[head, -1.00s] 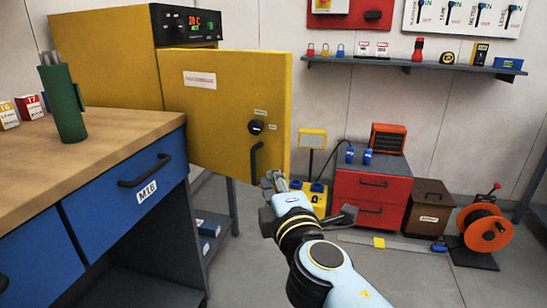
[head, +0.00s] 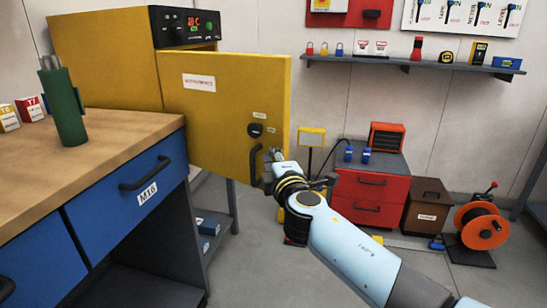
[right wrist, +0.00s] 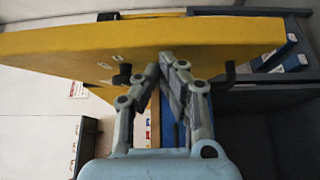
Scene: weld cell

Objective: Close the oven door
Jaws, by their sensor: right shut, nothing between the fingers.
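The yellow oven (head: 100,50) stands at the back left with a black control panel (head: 185,25) on top. Its yellow door (head: 215,95) is swung open, with a black knob (head: 255,130) and a black bar handle (head: 254,162) near its free edge. My right gripper (head: 272,155) is at the door's lower free corner, beside the handle. In the right wrist view the door (right wrist: 190,38) crosses above the shut, empty fingers (right wrist: 168,62); I cannot tell whether they touch it. The oven's interior is hidden behind the door. My left gripper is out of view.
A wooden-topped workbench (head: 90,140) with blue drawers fills the left, holding a green cup (head: 66,110). A red drawer cabinet (head: 370,190), a brown box (head: 428,205) and an orange reel (head: 483,225) stand by the back wall. Grey floor is clear at front right.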

